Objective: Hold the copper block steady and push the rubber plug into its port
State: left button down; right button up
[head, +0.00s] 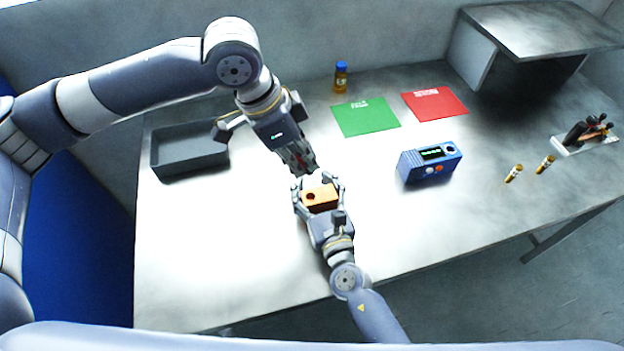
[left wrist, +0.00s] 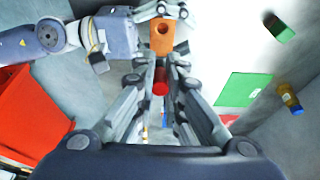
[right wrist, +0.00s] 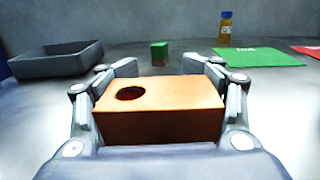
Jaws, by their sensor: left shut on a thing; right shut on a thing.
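The copper block (head: 320,197) is an orange box with a round dark port in one face. My right gripper (head: 317,188) is shut on it, with a finger on each side in the right wrist view (right wrist: 160,110). The port (right wrist: 130,93) is empty and faces up there. My left gripper (left wrist: 160,88) is shut on the red rubber plug (left wrist: 160,87). In the head view the left gripper (head: 303,168) is just behind and above the block. In the left wrist view the plug is apart from the block (left wrist: 162,38). The plug is mostly hidden by fingers in the head view.
A dark grey tray (head: 190,165) stands at the left. A green block (right wrist: 159,53) sits beyond the copper block. Green (head: 366,117) and red (head: 435,104) mats, a capped bottle (head: 341,77) and a blue device (head: 430,162) stand to the right. The front table area is clear.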

pick_arm(q)
jog(key=shift+w+d+f+n+g+y, duration=0.35)
jog(key=shift+d+f+n+y, duration=0.25)
jog(key=shift+y, duration=0.3)
jog(key=shift+d+f+n+g+y, duration=0.3)
jog(key=shift+n+y, duration=0.3)
jog(key=shift+y, duration=0.3)
jog(key=shift+a, duration=0.1)
send_over(324, 198)
jog(key=a, duration=0.3)
jog(key=shift+w+f, duration=0.15)
jog(key=shift+f, duration=2.75)
jog(key=shift+f, duration=1.1)
jog(key=shift+f, duration=0.25)
jog(key=shift+r, duration=0.1)
jog(key=shift+r, duration=1)
